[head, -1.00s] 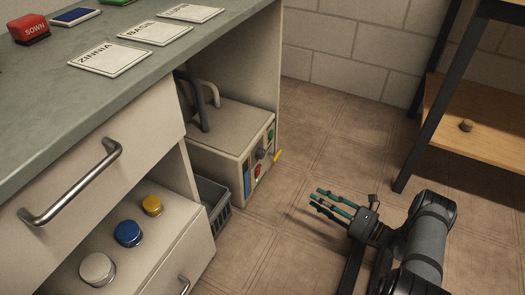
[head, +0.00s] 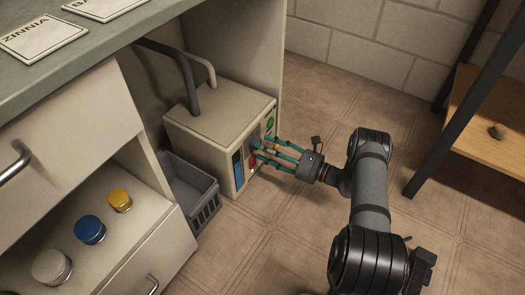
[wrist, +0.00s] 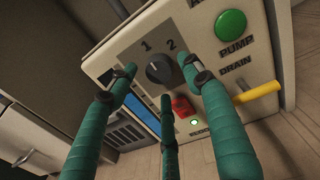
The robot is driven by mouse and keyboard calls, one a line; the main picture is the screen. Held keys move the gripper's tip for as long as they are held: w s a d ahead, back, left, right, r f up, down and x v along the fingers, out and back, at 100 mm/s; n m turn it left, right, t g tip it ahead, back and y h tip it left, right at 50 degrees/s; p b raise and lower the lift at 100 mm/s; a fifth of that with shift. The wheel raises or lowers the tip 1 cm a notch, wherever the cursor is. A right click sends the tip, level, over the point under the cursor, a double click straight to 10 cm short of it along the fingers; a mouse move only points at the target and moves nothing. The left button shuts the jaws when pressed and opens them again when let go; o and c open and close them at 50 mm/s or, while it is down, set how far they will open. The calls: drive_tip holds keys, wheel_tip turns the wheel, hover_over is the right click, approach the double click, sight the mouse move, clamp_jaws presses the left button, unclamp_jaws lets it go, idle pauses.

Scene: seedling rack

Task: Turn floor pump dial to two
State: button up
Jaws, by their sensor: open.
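The floor pump (head: 205,128) is a beige box on the floor in the open bay under the counter. Its front panel shows in the wrist view (wrist: 112,55). The dark round dial (wrist: 158,72) sits there below the printed numbers 1 and 2; I cannot tell for certain which number its mark faces. My gripper (head: 262,150) has three green fingers. They are open and spread around the dial, two above and to the sides and one below; in the wrist view the gripper (wrist: 160,76) shows no clear contact with it. In the head view the fingers hide the dial.
A green button (wrist: 230,23) marked PUMP, a red switch (wrist: 183,106) and a yellow drain lever (wrist: 257,92) are close to the dial. A grey basket (head: 183,185) stands beside the pump. The floor to the right is clear up to a shelf (head: 480,125).

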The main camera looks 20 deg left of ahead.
drive_tip(key=shift+x, duration=0.8)
drive_tip(key=shift+d, duration=0.1)
drive_tip(key=c, duration=0.3)
drive_tip(key=shift+w, duration=0.1)
drive_tip(key=c, duration=0.8)
drive_tip(key=shift+c, duration=0.3)
drive_tip(key=shift+m, duration=0.3)
drive_tip(key=m, duration=1.1)
drive_tip(key=shift+s+f+y+b, duration=0.15)
drive_tip(key=shift+s+y+b, duration=0.15)
drive_tip(key=shift+m, duration=0.4)
drive_tip(key=shift+s, duration=0.1)
